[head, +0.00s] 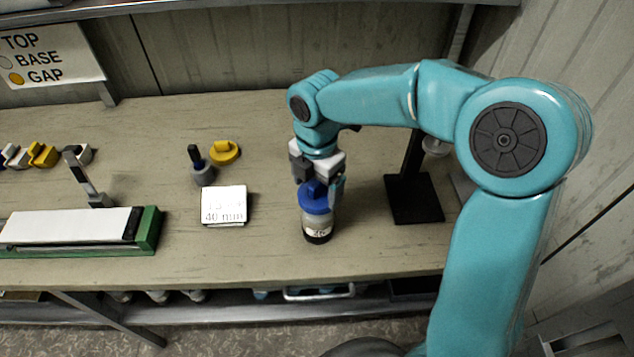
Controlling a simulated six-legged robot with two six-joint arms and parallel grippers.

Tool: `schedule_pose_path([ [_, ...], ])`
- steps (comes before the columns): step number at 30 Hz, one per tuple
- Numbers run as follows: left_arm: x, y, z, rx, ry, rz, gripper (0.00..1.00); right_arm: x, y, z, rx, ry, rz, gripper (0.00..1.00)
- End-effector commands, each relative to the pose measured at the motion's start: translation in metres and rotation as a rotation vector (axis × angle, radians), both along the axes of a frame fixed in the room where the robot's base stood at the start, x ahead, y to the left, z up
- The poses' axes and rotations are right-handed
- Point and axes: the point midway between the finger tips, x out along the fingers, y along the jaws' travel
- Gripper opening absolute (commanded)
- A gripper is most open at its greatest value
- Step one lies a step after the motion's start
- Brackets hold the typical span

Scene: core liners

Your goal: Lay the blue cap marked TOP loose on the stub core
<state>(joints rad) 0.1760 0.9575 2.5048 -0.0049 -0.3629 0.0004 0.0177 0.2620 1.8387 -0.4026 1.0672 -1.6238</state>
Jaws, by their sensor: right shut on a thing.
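The blue cap (314,203) sits at the top end of the stub core (318,227), a short upright cylinder with a clear-looking upper part, a pale label and a dark base on the bench. My right gripper (321,186) comes down from above and is shut on the cap's raised grip. The cap looks level and in line with the core; whether it touches the core's rim is too small to tell. Any TOP marking on the cap cannot be read. My left gripper is not in view.
A white card reading 40 mm (224,205) lies left of the core. A yellow cap (225,152) and a grey holder (203,173) stand behind it. A green tray (150,232) is at left. A black stand (413,198) is close on the right. The bench's front edge is near.

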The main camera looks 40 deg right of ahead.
Motion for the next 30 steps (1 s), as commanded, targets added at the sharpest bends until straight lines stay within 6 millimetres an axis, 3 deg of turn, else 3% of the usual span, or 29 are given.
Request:
schedule_pose_path([
  [30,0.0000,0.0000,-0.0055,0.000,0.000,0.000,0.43,-0.0010,0.0002,-0.0090,0.000,0.001,0.000,0.59],
])
